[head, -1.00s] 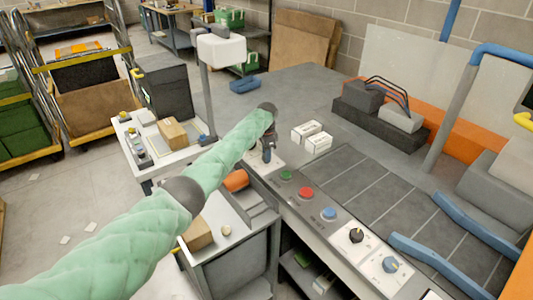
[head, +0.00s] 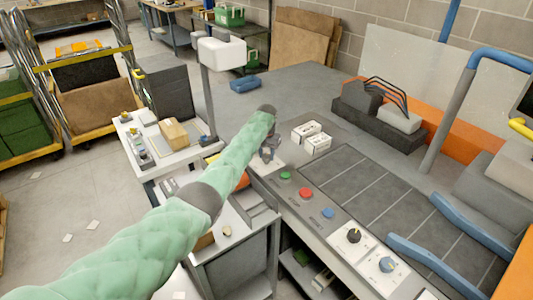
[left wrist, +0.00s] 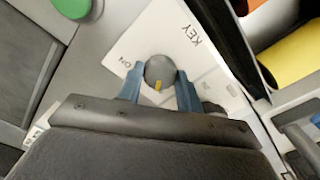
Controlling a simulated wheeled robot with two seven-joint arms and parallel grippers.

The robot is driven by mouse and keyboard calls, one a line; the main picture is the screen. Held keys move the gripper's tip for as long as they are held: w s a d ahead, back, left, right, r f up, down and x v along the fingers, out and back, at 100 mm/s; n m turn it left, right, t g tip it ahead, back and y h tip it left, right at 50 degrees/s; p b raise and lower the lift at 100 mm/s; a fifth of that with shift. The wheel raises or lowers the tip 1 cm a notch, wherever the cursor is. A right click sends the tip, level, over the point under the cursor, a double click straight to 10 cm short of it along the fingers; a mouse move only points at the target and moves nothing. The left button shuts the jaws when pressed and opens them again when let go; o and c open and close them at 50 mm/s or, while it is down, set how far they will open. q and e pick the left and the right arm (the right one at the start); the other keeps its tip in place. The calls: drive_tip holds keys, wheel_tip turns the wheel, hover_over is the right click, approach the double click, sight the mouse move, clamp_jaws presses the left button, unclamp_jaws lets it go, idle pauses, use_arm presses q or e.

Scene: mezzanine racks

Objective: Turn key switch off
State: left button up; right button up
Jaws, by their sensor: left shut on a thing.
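The key switch (left wrist: 160,70) is a round grey knob with a yellow mark, on a white plate lettered KEY and ON. In the left wrist view the yellow mark is on the knob's near side, toward my gripper, and ON is printed to the left of the knob. My left gripper (left wrist: 159,86) has its two blue fingers on either side of the knob and is shut on it. In the head view my left gripper (head: 267,154) is at the far end of the button row, and my arm hides most of the switch.
Green (head: 285,175), red (head: 305,193) and blue (head: 328,213) buttons run along the console edge toward two rotary knobs. White boxes (head: 317,145) stand just right of the gripper. A conveyor bed (head: 375,190) lies to the right, and a white side table (head: 165,130) to the left.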

sight(267, 155)
use_arm(q)
drive_tip(key=shift+r+n, duration=0.15)
drive_tip(key=shift+n, duration=0.95)
use_arm(e)
drive_tip(key=shift+s+a+f, duration=0.1)
drive_tip(key=shift+s+a, duration=0.1)
drive_tip(key=shift+s, duration=0.35)
drive_tip(key=shift+s+a+f, duration=0.1)
drive_tip(key=shift+s+a, duration=0.1)
drive_tip(key=shift+s, duration=0.3)
use_arm(q)
drive_tip(key=shift+w, duration=0.1)
use_arm(e)
drive_tip(key=shift+d, duration=0.15)
use_arm(q)
drive_tip(key=o, duration=1)
drive_tip(key=shift+r, duration=0.25)
wheel_tip(267, 155, up, 6)
drive_tip(key=shift+f+b, duration=0.15)
drive_tip(key=shift+b, duration=0.9)
drive_tip(key=shift+r, duration=0.7)
use_arm(e)
drive_tip(key=w+r, duration=0.2)
drive_tip(key=w, duration=0.3)
drive_tip(key=shift+w+a, duration=0.4)
drive_tip(key=shift+a, duration=0.05)
